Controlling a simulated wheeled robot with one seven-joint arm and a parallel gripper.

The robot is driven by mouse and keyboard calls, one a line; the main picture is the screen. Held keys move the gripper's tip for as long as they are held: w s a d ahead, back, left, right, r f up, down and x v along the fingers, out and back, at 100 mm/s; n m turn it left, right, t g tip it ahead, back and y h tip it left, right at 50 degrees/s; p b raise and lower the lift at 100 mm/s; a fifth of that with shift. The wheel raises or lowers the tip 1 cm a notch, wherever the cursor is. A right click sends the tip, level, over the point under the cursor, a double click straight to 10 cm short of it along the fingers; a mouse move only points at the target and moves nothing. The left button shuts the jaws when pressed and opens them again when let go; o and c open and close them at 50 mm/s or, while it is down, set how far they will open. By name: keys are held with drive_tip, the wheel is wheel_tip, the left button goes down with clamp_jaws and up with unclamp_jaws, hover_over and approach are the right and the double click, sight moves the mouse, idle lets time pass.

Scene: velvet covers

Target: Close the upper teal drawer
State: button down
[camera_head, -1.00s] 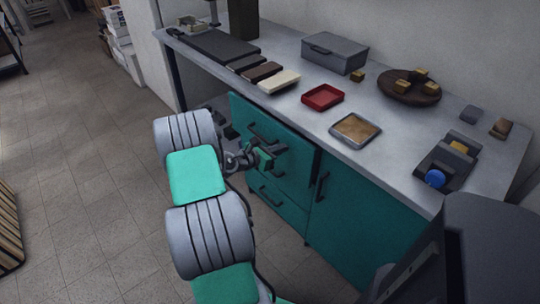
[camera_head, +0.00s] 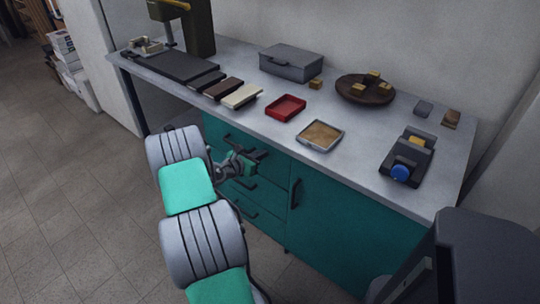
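The upper teal drawer (camera_head: 222,127) is the top front in the drawer stack under the grey worktop. Its front looks about level with the cabinet face, though my arm and gripper cover part of it. My gripper (camera_head: 250,160) is in front of the stack, at or very near the upper drawer's dark handle. I cannot tell whether it touches the handle or drawer front. Its fingers are small and partly hidden, so I cannot tell open from shut.
Lower drawers (camera_head: 243,190) and a teal cupboard door (camera_head: 335,220) are alongside. The worktop (camera_head: 285,140) holds a red tray (camera_head: 286,107), a grey box (camera_head: 291,62), a round wooden board (camera_head: 364,90) and a blue-knobbed device (camera_head: 405,160). Open floor (camera_head: 70,200) lies left.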

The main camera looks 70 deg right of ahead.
drive_tip(key=shift+w+d+r, duration=0.15)
drive_tip(key=shift+d+r, duration=0.15)
drive_tip(key=shift+r, duration=0.1)
drive_tip(key=w+a+r+m+t+y+p, duration=0.25)
drive_tip(key=w+a+r, duration=0.2)
drive_tip(key=a, duration=0.65)
drive_tip(key=w+a+r+m+t+y+p, duration=0.15)
drive_tip(key=w+a+r+m+p, duration=0.35)
drive_tip(key=a, duration=0.6)
drive_tip(key=w+a+r+m+t+y+p, duration=0.15)
drive_tip(key=w+a+r, duration=0.35)
drive_tip(key=a, duration=0.6)
drive_tip(key=s+a+r+m+y+p, duration=0.1)
drive_tip(key=s+a+r+y, duration=0.1)
drive_tip(key=a, duration=0.6)
drive_tip(key=s+a+r+m+t+y+p, duration=0.1)
drive_tip(key=s+a+r+m+y, duration=0.1)
drive_tip(key=a+r, duration=0.3)
drive_tip(key=s+a+r+m+t+y+p, duration=0.1)
drive_tip(key=a+r+m+y, duration=0.1)
drive_tip(key=a, duration=1.1)
drive_tip(key=shift+s+a+r+y+p, duration=0.2)
drive_tip(key=shift+s+r+y+p, duration=0.15)
drive_tip(key=shift+r+y, duration=0.5)
